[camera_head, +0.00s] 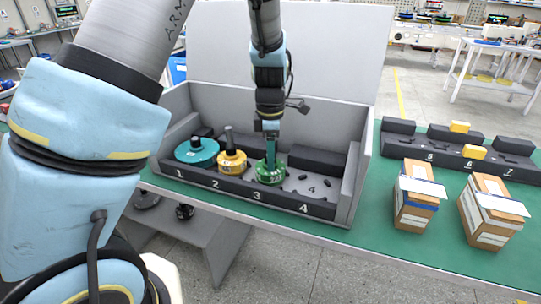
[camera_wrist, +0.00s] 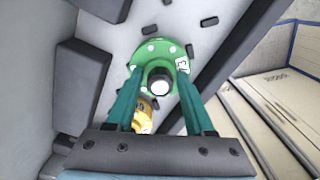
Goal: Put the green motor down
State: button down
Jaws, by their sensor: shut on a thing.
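The green motor (camera_head: 269,175) is at compartment 3 of the grey bin (camera_head: 345,190), upright, with its shaft up. I cannot tell whether its base touches the floor of the bin. My gripper (camera_head: 271,157) points down over it, its teal fingers shut on the motor's shaft. In the wrist view the green motor (camera_wrist: 160,52) shows as a green disc with white spots and a label, and its shaft end lies between the fingers of my gripper (camera_wrist: 163,95). The fingers hide part of the motor.
A teal motor (camera_head: 196,151) stands at compartment 1 and a yellow motor (camera_head: 231,162) at compartment 2, close left of the green one. Compartment 4 (camera_head: 310,187) holds only small dark pegs. Two cardboard boxes (camera_head: 413,205) (camera_head: 485,222) and a dark numbered rack (camera_head: 455,155) are on the right.

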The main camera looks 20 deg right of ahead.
jog(key=shift+c, duration=1.4)
grip_release()
notch_tip(320, 180, up, 12)
jog(key=s+a+f+m, duration=0.2)
jog(key=a+m, duration=0.5)
jog(key=a, duration=0.8)
jog(key=s+a+f+m+t, duration=0.1)
jog(key=s+a+f+m, duration=0.1)
jog(key=a+m, duration=0.6)
jog(key=a+f, duration=0.1)
jog(key=a, duration=0.6)
jog(key=shift+t+b, duration=0.3)
jog(key=shift+b, duration=0.1)
jog(key=shift+a, duration=0.1)
